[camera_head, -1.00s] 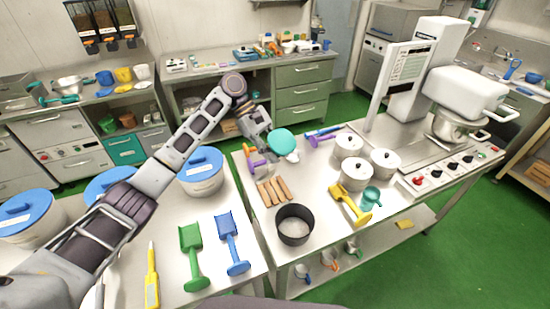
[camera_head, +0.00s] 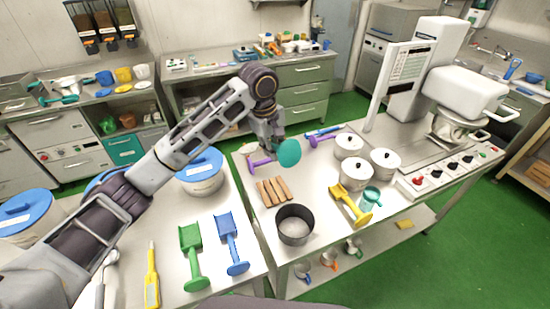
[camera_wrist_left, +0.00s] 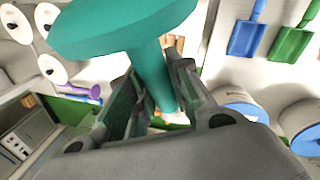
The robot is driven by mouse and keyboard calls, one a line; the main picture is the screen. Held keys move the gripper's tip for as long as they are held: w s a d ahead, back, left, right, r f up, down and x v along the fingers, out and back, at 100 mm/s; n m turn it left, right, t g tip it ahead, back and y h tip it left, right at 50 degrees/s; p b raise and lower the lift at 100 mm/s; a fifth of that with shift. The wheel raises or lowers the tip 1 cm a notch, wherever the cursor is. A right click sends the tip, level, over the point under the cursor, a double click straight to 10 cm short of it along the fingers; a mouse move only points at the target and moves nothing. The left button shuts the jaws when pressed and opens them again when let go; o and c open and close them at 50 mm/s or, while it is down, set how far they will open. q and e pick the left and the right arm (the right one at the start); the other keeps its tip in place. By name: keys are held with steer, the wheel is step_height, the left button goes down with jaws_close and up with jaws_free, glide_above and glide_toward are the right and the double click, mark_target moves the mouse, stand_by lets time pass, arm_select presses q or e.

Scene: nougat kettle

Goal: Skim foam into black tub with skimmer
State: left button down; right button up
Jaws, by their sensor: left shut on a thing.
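My left gripper (camera_head: 274,143) is shut on the teal skimmer (camera_head: 289,153). It holds the skimmer above the back left part of the middle table, with the round head hanging tilted. In the left wrist view the skimmer (camera_wrist_left: 125,25) fills the top, its handle running down between the fingers. The black tub (camera_head: 294,238) stands open near the table's front left edge, in front of and apart from the skimmer. Its inside looks pale grey; I cannot tell whether that is foam. My right gripper is not in view.
Brown sticks (camera_head: 272,191) lie between skimmer and tub. A purple tool (camera_head: 259,162) lies left of the skimmer. Green (camera_head: 192,255) and blue (camera_head: 232,245) scoops lie on the left table.

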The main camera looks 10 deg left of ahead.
arm_select(q)
steer(key=shift+r+m+t+y, duration=0.15)
steer(key=shift+r+t+y, duration=0.1)
steer(key=shift+t+y, duration=0.6)
steer(key=shift+r+m+t+y, duration=0.15)
steer(key=shift+r+t+y, duration=0.1)
steer(key=shift+t+y, duration=0.55)
